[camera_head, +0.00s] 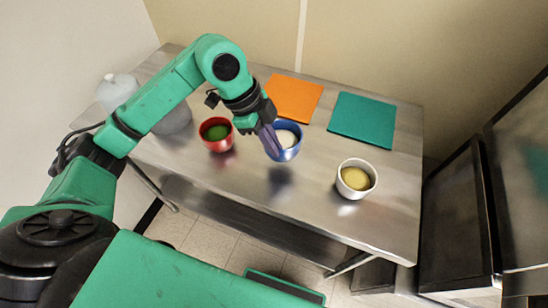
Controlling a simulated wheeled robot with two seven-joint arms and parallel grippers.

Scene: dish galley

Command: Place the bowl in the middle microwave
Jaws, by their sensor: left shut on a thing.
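My left gripper (271,140) reaches over the steel table from the left, its fingers pointing down. It is shut on the near left rim of a blue bowl (289,155) with pale contents. A dark reflection lies on the table below the blue bowl, apart from it, so the bowl looks held a little above the surface. A red bowl (219,147) with green contents stands to its left. A white bowl (356,190) with yellow contents stands to its right. No middle microwave can be made out for certain. My right gripper is not in view.
The steel table (310,190) also bears an orange mat (293,97) and a teal mat (362,120) at the back. Translucent jugs (117,90) stand at the left, partly behind my arm. A dark-framed appliance or cabinet (457,220) stands right of the table.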

